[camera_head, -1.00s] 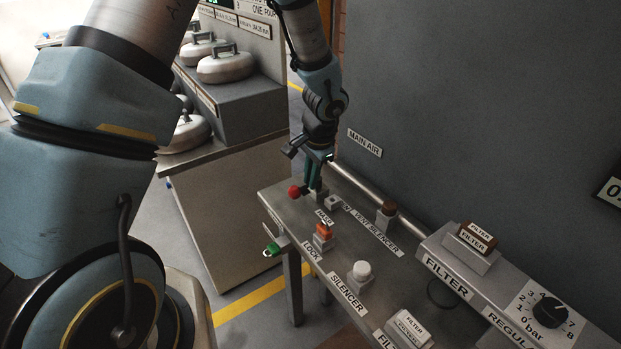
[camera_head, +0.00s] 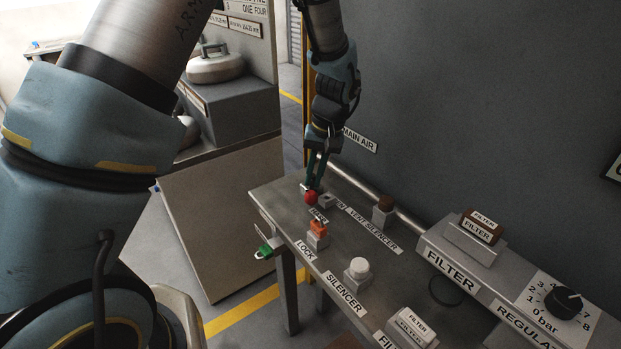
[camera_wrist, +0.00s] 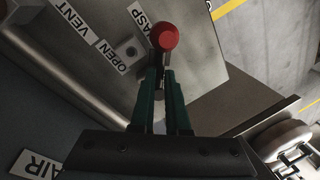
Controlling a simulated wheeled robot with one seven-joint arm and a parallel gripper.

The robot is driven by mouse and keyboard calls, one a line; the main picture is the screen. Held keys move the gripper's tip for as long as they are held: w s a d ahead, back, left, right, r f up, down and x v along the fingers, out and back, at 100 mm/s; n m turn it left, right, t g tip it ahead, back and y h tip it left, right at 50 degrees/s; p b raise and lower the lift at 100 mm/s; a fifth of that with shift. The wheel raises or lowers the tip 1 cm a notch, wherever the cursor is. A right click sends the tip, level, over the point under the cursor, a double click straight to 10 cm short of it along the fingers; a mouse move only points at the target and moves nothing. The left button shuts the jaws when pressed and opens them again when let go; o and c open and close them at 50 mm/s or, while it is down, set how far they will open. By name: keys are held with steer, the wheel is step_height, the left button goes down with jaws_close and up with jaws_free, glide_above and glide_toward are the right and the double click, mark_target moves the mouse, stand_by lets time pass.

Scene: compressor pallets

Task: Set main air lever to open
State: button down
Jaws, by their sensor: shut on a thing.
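The main air lever ends in a red ball knob (camera_head: 310,197) at the far left corner of the metal bench (camera_head: 275,193). The red knob (camera_wrist: 168,37) also shows in the wrist view, just beyond my fingertips. My gripper (camera_head: 314,185) points down at the lever, its green fingers (camera_wrist: 160,85) close together on the lever's shaft. The shaft is mostly hidden between the fingers. An "OPEN" label (camera_wrist: 126,59) lies to the left of the knob in the wrist view. The "MAIN AIR" sign (camera_head: 360,139) is on the wall behind my gripper and partly covered by it.
On the bench are an orange part (camera_head: 318,228) on a grey block, a white silencer (camera_head: 358,266), a brown-topped vent silencer (camera_head: 384,208) and filter blocks (camera_head: 480,226). A pipe (camera_head: 350,182) runs along the wall. A green-tagged lock (camera_head: 266,250) hangs at the left edge.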

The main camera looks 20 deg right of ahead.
steer(key=n, duration=0.1)
steer(key=d+n, duration=0.1)
steer(key=n, duration=0.1)
steer(key=shift+n+g, duration=0.3)
steer(key=shift+g, duration=0.1)
steer(key=shift+d+n+g+p, duration=0.15)
steer(key=shift+d+n+p, duration=0.1)
steer(key=shift+n, duration=0.6)
steer(key=shift+d+n+g+p, duration=0.15)
steer(key=shift+n+p, duration=0.05)
steer(key=shift+n, duration=0.65)
steer(key=c, duration=0.9)
jaws_free()
steer(key=r, duration=0.3)
steer(key=d+r+b, duration=0.1)
steer(key=r, duration=0.3)
steer(key=d+r+b, duration=0.1)
steer(key=r, duration=0.2)
steer(key=shift+w+r, duration=0.25)
steer(key=shift+r, duration=0.1)
